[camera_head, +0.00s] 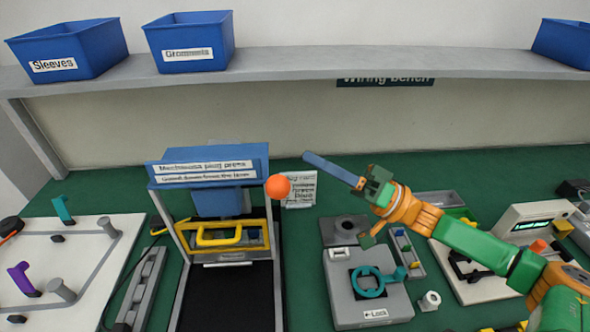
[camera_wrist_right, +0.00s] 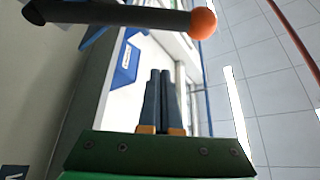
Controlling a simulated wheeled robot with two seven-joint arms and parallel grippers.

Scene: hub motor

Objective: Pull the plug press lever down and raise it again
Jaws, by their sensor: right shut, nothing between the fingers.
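The plug press (camera_head: 207,165) stands left of centre in the head view, with a blue labelled top and a yellow guard (camera_head: 218,235) at its front. Its lever ends in an orange ball knob (camera_head: 278,187) at the right side of the press. In the right wrist view the dark lever rod (camera_wrist_right: 120,15) runs across the top to the knob (camera_wrist_right: 202,23). My right gripper (camera_head: 307,157) is shut and empty. Its fingertips are above and right of the knob in the head view, apart from it. The closed fingers also show in the wrist view (camera_wrist_right: 160,73). My left gripper is out of view.
A grey lock fixture (camera_head: 345,315) with a teal ring handle stands right of the press. A white board (camera_head: 90,250) with coloured handles lies at the left. A shelf (camera_head: 300,60) with blue bins runs along the back. A small paper note (camera_head: 300,190) stands behind the knob.

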